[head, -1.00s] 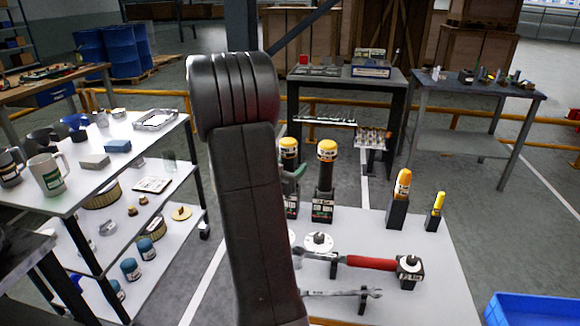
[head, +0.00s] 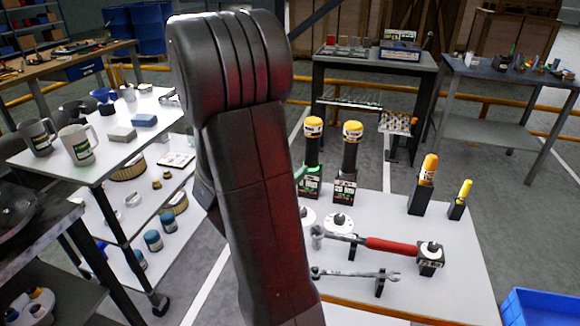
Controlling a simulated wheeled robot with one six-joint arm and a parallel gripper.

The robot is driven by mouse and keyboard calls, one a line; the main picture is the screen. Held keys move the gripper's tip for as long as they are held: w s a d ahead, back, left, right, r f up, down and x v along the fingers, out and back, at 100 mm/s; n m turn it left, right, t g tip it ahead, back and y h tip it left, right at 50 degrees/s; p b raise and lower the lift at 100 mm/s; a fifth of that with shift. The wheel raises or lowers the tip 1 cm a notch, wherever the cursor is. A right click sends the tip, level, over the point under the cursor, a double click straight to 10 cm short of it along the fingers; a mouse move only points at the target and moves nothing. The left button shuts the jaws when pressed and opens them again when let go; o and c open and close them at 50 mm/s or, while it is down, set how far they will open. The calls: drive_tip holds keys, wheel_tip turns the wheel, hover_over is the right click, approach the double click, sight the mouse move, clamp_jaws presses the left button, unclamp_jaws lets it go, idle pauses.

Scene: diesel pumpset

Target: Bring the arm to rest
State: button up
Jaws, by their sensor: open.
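My arm (head: 255,190) rises through the middle of the head view as a dark, thick link with a ribbed, rounded elbow (head: 232,60) at its top. It hides part of the scene behind it. My gripper is not in the picture, so its jaws and anything near them cannot be seen.
A shelf cart with mugs (head: 78,145) stands left. A blue bin (head: 540,308) is at lower right. Grey floor shows between cart and table.

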sight(308, 150)
drive_tip(key=shift+w, duration=0.15)
drive_tip(key=x, duration=1.3)
drive_tip(key=shift+w+d+p, duration=0.25)
drive_tip(key=shift+d+p, duration=0.05)
drive_tip(key=shift+r, duration=0.35)
drive_tip(key=shift+f, duration=0.15)
drive_tip(key=shift+f, duration=0.2)
drive_tip(key=shift+s+a, duration=0.25)
drive_tip(key=shift+s, duration=0.05)
drive_tip(key=v, duration=1.3)
drive_tip(key=x, duration=0.9)
drive_tip(key=r+x, duration=0.1)
drive_tip(key=x, duration=0.4)
drive_tip(key=shift+s+p, duration=0.1)
drive_tip(key=shift+p, duration=0.3)
wheel_tip(308, 150, up, 13)
drive_tip(key=p, duration=1)
drive_tip(key=shift+s+f, duration=0.1)
drive_tip(key=shift+f, duration=0.1)
